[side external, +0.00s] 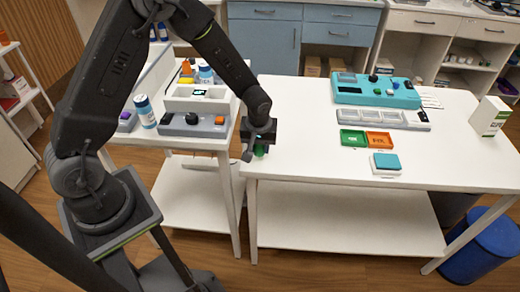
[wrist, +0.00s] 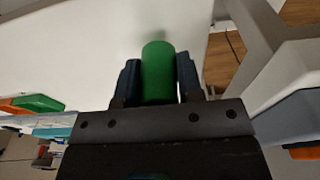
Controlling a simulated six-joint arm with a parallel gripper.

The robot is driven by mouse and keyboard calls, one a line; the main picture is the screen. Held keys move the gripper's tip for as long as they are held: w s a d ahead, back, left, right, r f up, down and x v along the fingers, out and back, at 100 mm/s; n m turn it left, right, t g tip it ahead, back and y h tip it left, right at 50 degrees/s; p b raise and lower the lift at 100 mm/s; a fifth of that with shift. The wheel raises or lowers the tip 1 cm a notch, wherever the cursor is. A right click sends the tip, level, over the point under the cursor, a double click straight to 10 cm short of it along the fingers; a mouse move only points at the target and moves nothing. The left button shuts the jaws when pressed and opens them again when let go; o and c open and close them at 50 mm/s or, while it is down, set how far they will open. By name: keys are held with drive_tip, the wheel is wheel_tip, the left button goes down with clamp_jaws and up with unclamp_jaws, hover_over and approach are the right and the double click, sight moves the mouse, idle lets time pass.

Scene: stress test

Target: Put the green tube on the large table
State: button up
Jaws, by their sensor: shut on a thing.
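The green tube (wrist: 158,72) sits between the two dark fingers of my gripper (wrist: 160,82) in the wrist view. In the side view my gripper (side external: 260,146) is at the left end of the large white table (side external: 300,110), with the green tube (side external: 260,151) showing below the fingers. My gripper is shut on the tube. Whether the tube touches the tabletop cannot be told. The large table's white top also shows behind the tube in the wrist view (wrist: 90,50).
A smaller table to the left holds a grey device (side external: 192,125) and a blue-white bottle (side external: 145,112). On the large table stand green and orange trays (side external: 378,139), a teal device (side external: 376,91), a teal-topped block (side external: 386,162) and a white box (side external: 489,116). The large table's left-middle is clear.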

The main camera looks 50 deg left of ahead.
drive_tip(key=shift+f, duration=0.95)
drive_tip(key=shift+f, duration=0.2)
drive_tip(key=o, duration=0.9)
